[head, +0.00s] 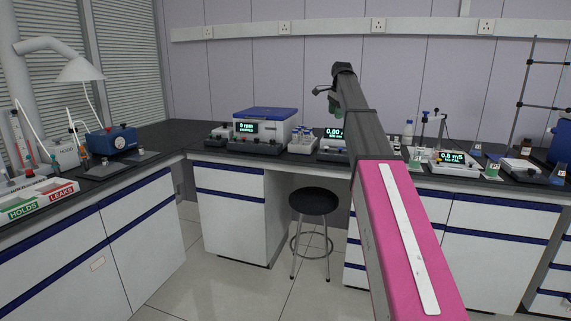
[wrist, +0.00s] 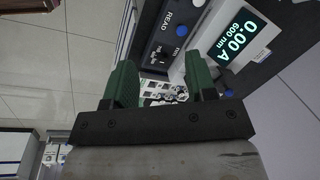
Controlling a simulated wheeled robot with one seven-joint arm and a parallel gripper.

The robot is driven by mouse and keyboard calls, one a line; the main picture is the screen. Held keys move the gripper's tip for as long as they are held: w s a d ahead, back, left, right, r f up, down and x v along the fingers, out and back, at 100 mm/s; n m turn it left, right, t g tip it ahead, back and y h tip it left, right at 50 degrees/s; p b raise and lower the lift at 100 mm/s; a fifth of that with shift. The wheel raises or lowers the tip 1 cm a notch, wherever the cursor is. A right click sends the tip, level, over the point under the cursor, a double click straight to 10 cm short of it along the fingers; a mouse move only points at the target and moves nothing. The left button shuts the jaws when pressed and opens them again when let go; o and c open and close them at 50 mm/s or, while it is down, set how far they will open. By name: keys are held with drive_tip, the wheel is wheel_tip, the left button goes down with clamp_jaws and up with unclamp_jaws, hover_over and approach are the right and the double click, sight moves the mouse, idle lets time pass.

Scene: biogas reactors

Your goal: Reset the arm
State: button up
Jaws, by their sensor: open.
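My gripper (wrist: 161,80) shows in the wrist view as two green fingers on a dark bar. The fingers stand apart with nothing between them. In the head view my arm, pink then dark grey, reaches up and forward over the right-hand bench. My gripper (head: 331,104) hangs at its far end, small and partly hidden, above the back of the bench. Below it in the wrist view is an instrument (wrist: 188,58) with a READ label, blue knobs and a display reading 0.00 A, 600 nm.
The back bench (head: 215,155) carries a blue-lidded centrifuge (head: 266,122), small vials (head: 301,142) and a meter (head: 452,161) reading 0.8 mS. A blue device (head: 112,142) and a HOLDS/LEAKS tray (head: 40,200) stand on the left bench. A stool (head: 314,201) stands on the floor.

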drive_tip(key=s+f+n, duration=0.2)
drive_tip(key=s+f, duration=0.3)
drive_tip(key=f, duration=0.5)
drive_tip(key=s+a+f+n+g, duration=0.15)
drive_tip(key=s+f, duration=0.35)
drive_tip(key=f, duration=0.6)
drive_tip(key=s+f+n+t, duration=0.1)
drive_tip(key=s+f+n, duration=0.3)
drive_tip(key=f, duration=0.6)
drive_tip(key=s+f+n+g, duration=0.1)
drive_tip(key=s+f+n, duration=0.2)
drive_tip(key=s+f, duration=0.8)
drive_tip(key=s+a+f+n, duration=0.1)
drive_tip(key=s+f+n, duration=0.3)
drive_tip(key=s+f, duration=0.7)
drive_tip(key=s, duration=0.5)
drive_tip(key=shift+s+f+g+h, duration=0.2)
drive_tip(key=shift+s+g+h, duration=0.1)
drive_tip(key=shift+g, duration=0.05)
